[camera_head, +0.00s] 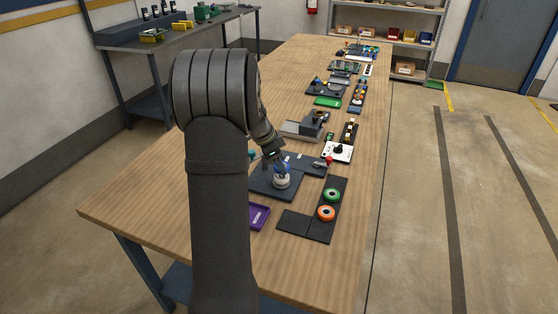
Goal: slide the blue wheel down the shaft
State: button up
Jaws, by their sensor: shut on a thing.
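My gripper (281,171) points down over a dark plate (262,184) on the wooden workbench. It is shut on the small blue wheel (285,168), which is partly covered by the fingers. Directly below the wheel is a round whitish base (281,183) on the plate. The shaft itself is too small and hidden to make out. I cannot tell whether the wheel is around the shaft or just above it.
A green ring (332,194) and an orange ring (326,213) lie on a black board to the right. A purple tray (260,216) is in front, partly behind my arm. A red-knobbed piece (328,161) stands just behind right. Several other fixtures line the bench farther back.

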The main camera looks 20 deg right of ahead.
jog(key=shift+f, duration=1.1)
jog(key=o, duration=1.5)
jog(key=shift+c, duration=0.2)
notch_tip(320, 180, up, 9)
dwell(0.4)
jog(key=shift+f, duration=4)
